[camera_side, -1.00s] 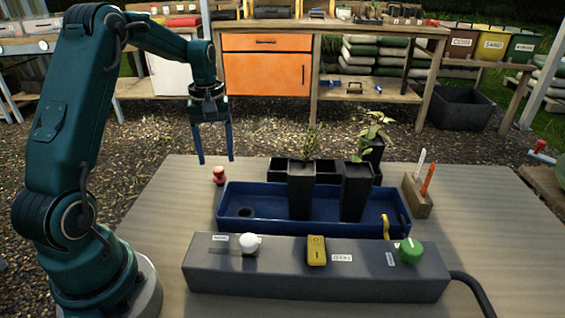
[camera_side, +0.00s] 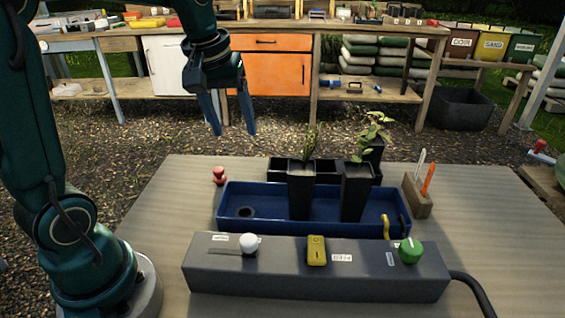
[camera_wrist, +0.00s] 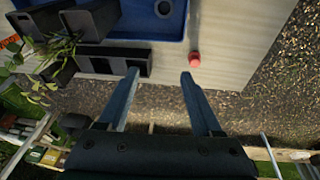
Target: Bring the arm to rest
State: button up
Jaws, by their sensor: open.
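My gripper (camera_side: 233,134) is open and empty, raised in the air above and behind the left part of the table (camera_side: 160,215). It also shows in the wrist view (camera_wrist: 161,74), with its two blue fingers spread and nothing between them. Below and to the right of it in the side view stands a blue tray (camera_side: 265,222) with two tall black pots (camera_side: 300,195) in it. The gripper touches nothing.
A grey control box (camera_side: 215,270) with a white knob (camera_side: 249,243), a yellow switch (camera_side: 316,250) and a green knob (camera_side: 410,250) lies in front. A red knob-shaped thing (camera_side: 219,175) stands left of the tray. A wooden block (camera_side: 418,197) holds two sticks. A black tray (camera_side: 277,170) stands behind.

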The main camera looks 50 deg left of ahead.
jog(key=s+d+f+m+t+h, duration=0.1)
jog(key=s+d+f+m+t, duration=0.1)
jog(key=s+d+m, duration=0.6)
jog(key=s+d, duration=0.1)
jog(key=s, duration=0.3)
jog(key=shift+s+d+t, duration=0.2)
jog(key=shift+d+t, duration=0.05)
jog(key=shift+t, duration=0.15)
